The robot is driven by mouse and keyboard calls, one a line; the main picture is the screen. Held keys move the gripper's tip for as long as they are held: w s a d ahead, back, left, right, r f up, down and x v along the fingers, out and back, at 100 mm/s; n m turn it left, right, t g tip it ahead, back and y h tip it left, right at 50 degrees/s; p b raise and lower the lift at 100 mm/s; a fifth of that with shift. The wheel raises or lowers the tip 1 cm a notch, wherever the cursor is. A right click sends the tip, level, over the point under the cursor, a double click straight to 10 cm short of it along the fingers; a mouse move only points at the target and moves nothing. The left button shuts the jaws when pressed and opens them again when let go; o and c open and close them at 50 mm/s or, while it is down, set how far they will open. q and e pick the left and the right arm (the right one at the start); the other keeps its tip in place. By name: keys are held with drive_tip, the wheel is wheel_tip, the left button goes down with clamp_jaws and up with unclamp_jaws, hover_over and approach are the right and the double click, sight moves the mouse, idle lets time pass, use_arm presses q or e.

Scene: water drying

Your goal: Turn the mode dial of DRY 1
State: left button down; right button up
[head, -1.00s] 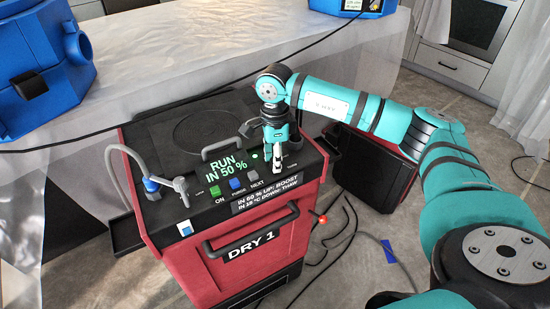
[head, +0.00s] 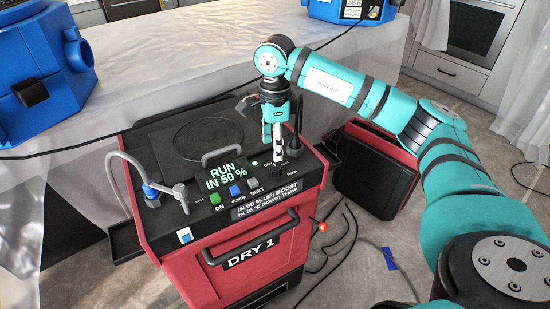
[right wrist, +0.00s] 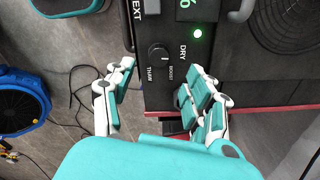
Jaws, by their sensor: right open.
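DRY 1 (head: 200,262) is a red machine with a black top panel. Its lit screen (head: 226,175) reads "RUN IN 50 %". The round black mode dial (right wrist: 158,55) sits among the labels DRY, BOOST and THAW in the right wrist view; its exact pointer direction is too small to tell. My right gripper (head: 275,152) hangs above the panel's right end, pointing down. In the right wrist view its open, empty fingers (right wrist: 158,84) stand on either side of the dial's line, with the dial visible beyond them, apart from it. My left gripper is not in view.
Green, blue and grey buttons (head: 236,190) lie left of the dial. A grey lever with a hose (head: 180,193) stands at the panel's left. A handle (head: 221,155) rises behind the screen. A red-and-black case (head: 375,175) stands at right. Cables lie on the floor.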

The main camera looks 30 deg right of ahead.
drive_tip(key=shift+r, duration=2.35)
drive_tip(key=shift+f, duration=0.1)
